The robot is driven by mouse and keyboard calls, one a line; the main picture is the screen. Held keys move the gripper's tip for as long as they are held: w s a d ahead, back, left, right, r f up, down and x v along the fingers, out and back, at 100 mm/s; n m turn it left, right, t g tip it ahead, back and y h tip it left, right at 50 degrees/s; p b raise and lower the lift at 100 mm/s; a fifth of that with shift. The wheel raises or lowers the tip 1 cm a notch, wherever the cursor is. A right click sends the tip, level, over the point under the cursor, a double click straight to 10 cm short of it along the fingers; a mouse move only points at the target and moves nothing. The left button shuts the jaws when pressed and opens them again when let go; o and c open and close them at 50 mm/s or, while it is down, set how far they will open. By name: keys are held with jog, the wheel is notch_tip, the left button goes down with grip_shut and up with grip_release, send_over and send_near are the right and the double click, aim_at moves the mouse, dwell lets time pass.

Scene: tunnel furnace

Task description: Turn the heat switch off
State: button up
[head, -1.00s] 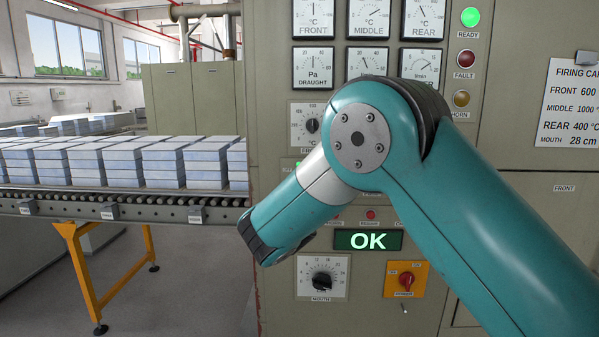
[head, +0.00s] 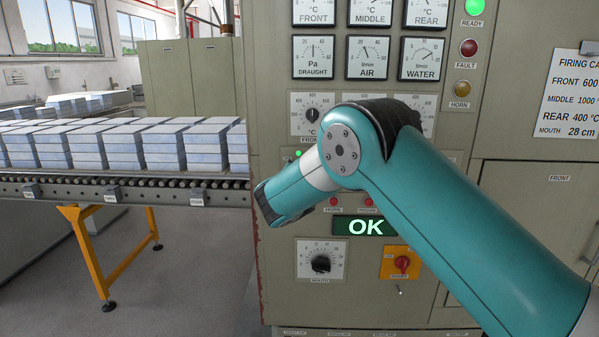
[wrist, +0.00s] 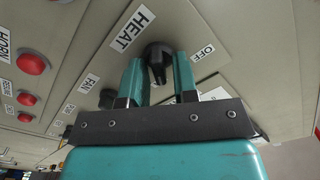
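The heat switch (wrist: 158,55) is a black knob on the panel in the wrist view, between a HEAT label (wrist: 132,28) and an OFF label (wrist: 203,53). Its narrow grip points down the picture, toward my gripper. My gripper (wrist: 158,72) is open, with one teal finger on each side of the knob. I see a gap between the fingers and the grip; whether either finger touches the knob's edge I cannot tell. In the head view my arm hides the switch and the gripper's fingertips.
Red buttons (wrist: 34,62) stand left of the switch in the wrist view. A roller conveyor (head: 120,190) with stacked slabs stands left.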

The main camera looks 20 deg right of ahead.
jog(key=shift+f+n+b, duration=0.15)
jog(key=shift+n+b, duration=0.15)
jog(key=shift+b, duration=0.25)
jog(key=shift+f+n+b, duration=0.1)
jog(key=shift+n+b, duration=0.8)
jog(key=shift+b, duration=0.3)
jog(key=n+b, duration=0.3)
jog(key=shift+a+n, duration=0.15)
jog(key=shift+n, duration=0.15)
jog(key=shift+a+r+n+b, duration=0.1)
jog(key=shift+n+b, duration=0.5)
jog(key=shift+n, duration=1.4)
jog(key=shift+a+r+n+b, duration=0.1)
jog(key=shift+n+b, duration=0.45)
jog(key=shift+n, duration=1.45)
jog(key=o, duration=0.6)
jog(key=shift+w, duration=0.1)
